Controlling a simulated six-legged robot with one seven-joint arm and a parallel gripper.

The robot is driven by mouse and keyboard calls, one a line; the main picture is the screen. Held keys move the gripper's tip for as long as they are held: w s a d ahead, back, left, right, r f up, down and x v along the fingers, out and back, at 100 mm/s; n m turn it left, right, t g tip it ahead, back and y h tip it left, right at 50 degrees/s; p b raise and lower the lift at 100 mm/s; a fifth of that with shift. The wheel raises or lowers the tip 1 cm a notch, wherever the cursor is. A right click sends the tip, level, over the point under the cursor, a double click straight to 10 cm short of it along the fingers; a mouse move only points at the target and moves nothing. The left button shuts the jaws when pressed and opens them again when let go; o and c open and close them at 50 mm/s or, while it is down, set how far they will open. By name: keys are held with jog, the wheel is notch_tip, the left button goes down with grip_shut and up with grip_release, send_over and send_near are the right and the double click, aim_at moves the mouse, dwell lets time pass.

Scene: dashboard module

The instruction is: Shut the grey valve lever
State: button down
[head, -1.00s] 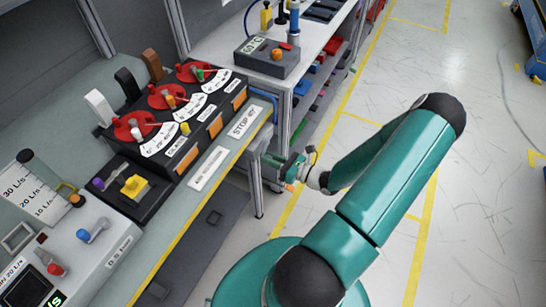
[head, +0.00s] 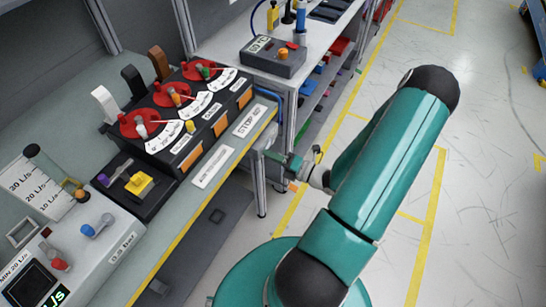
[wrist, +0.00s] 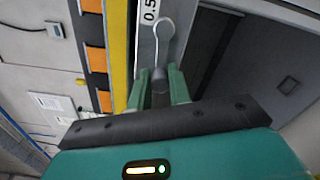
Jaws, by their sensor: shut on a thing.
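In the wrist view, my gripper (wrist: 161,84) has its two green fingers closed around a grey piece (wrist: 158,76), which I take to be the grey valve lever. A thin pale rod runs up from there to a round grey knob (wrist: 166,27). The fingers hide part of the piece. In the head view, my gripper (head: 278,158) is beside the end of the bench, below its top. The lever is too small and hidden there to make out.
The bench (head: 190,212) has a yellow front edge. On it are a black panel with red dials (head: 187,97), a yellow block (head: 140,184) and a grey meter box (head: 97,254). A second bench (head: 312,45) stands behind. Open floor (head: 470,210) lies to the right.

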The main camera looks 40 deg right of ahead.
jog(key=shift+a+r+m, duration=0.1)
jog(key=shift+r+m, duration=0.2)
jog(key=shift+m, duration=0.2)
jog(key=shift+w+r, duration=0.1)
jog(key=c, duration=1.3)
grip_release()
jog(key=v, duration=1.4)
